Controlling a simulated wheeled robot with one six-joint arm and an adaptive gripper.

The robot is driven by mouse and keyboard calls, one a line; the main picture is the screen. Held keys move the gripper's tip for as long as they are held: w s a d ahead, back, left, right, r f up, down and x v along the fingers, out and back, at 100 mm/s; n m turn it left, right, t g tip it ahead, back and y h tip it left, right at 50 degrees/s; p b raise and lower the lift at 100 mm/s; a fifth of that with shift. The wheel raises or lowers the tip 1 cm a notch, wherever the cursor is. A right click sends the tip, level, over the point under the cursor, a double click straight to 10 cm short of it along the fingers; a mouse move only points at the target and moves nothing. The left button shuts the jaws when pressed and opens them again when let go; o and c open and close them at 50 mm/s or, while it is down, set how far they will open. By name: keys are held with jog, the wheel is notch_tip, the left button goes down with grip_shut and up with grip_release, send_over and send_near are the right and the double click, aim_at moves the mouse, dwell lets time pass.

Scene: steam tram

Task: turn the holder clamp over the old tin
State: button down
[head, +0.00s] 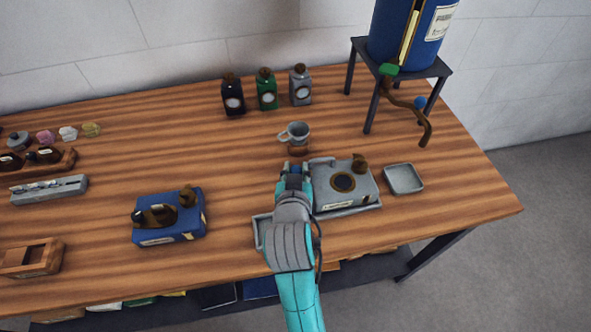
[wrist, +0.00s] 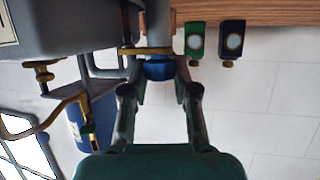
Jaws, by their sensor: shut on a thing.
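A grey box-like tin (head: 330,196) with a dark round opening, a brown knob and a label sits on a grey tray-like holder (head: 262,232); I take it as the old tin. Its grey side (wrist: 70,28) fills the top left of the wrist view. My gripper (head: 293,170) is at the tin's left rear corner. In the wrist view my gripper (wrist: 160,70) is shut on a small blue-ended piece (wrist: 159,68) with a brass bar (wrist: 146,50) across it, seemingly the holder clamp. My fingers and arm hide most of the clamp in the head view.
A grey cup (head: 297,132) stands just behind my gripper. Several bottles (head: 266,90) stand at the back. A blue box (head: 168,217) is to the left, a small grey dish (head: 404,179) to the right. A blue tank on a stand (head: 400,70) is at the back right.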

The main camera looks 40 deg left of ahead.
jog(key=c, duration=0.9)
grip_release()
jog(key=v, duration=1.2)
